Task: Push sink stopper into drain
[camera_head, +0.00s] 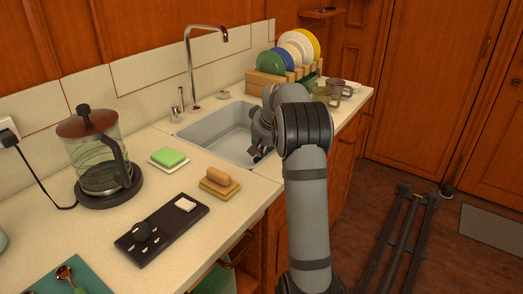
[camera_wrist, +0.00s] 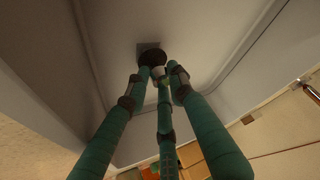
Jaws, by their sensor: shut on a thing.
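The grey sink basin (camera_head: 213,131) is set into the cream counter, and my gripper (camera_head: 257,154) reaches down into its right side. In the wrist view, my gripper (camera_wrist: 161,74) has its teal fingers closed around the pale knob of the sink stopper. The stopper (camera_wrist: 152,57) shows as a black round disc just beyond the fingertips. A grey square drain plate (camera_wrist: 147,46) on the basin floor is partly covered by the disc. I cannot tell whether the stopper is above the drain or seated in it. The stopper and drain are hidden in the head view.
The faucet (camera_head: 190,65) stands behind the sink. A dish rack with plates (camera_head: 268,78) and mugs (camera_head: 325,97) are at the back right. A green soap (camera_head: 168,158), sponge and brush (camera_head: 219,180), black tray (camera_head: 160,228) and glass coffee press (camera_head: 96,150) are on the near counter.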

